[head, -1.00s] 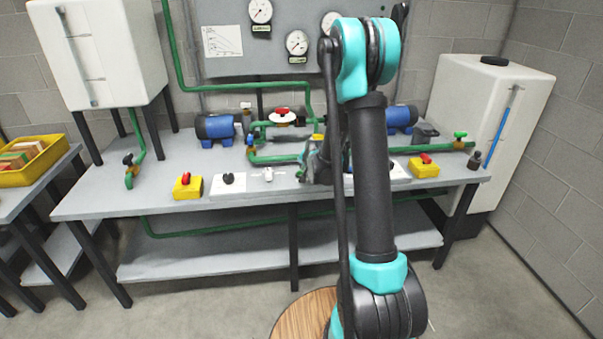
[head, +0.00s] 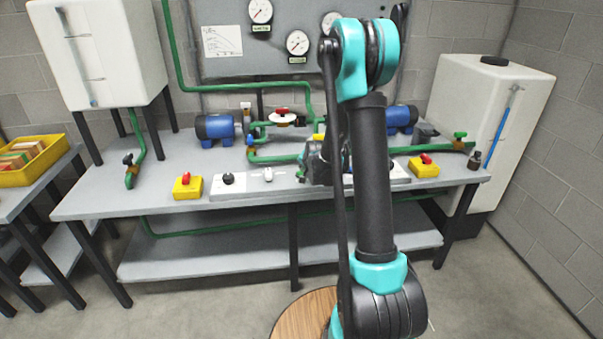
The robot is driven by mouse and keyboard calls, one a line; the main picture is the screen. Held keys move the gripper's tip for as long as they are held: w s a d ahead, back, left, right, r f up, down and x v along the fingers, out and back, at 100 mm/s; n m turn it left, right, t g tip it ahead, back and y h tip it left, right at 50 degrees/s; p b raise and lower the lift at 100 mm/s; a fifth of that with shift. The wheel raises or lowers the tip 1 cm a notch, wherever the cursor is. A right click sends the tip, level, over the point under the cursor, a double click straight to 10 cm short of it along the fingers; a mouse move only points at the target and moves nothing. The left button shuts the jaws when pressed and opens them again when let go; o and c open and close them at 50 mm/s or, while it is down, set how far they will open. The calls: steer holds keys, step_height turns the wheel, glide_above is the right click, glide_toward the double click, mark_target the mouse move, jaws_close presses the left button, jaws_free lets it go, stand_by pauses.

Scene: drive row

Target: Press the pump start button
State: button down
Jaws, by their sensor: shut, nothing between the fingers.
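A long white control panel (head: 245,189) lies along the front of the bench. It carries a black knob (head: 228,179), a pale switch (head: 268,174) and a small green part (head: 301,173) that looks like a button, partly covered by my gripper. My gripper (head: 312,170) is over the panel just right of this green part, left of my arm's upright link. Its fingers are shut and empty, and small and partly hidden in this view. I cannot tell whether they touch anything.
Two yellow boxes with red knobs, left (head: 187,187) and right (head: 424,167), flank the panel. Behind are two blue pumps (head: 215,128) and (head: 402,117), green pipes (head: 270,159) and a red-handled valve (head: 283,117). White tanks stand left (head: 120,60) and right (head: 480,100).

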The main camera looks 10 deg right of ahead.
steer(key=shift+f, duration=0.15)
stand_by(0.3)
steer(key=shift+f, duration=0.3)
steer(key=shift+r, duration=0.6)
steer(key=shift+r, duration=2.85)
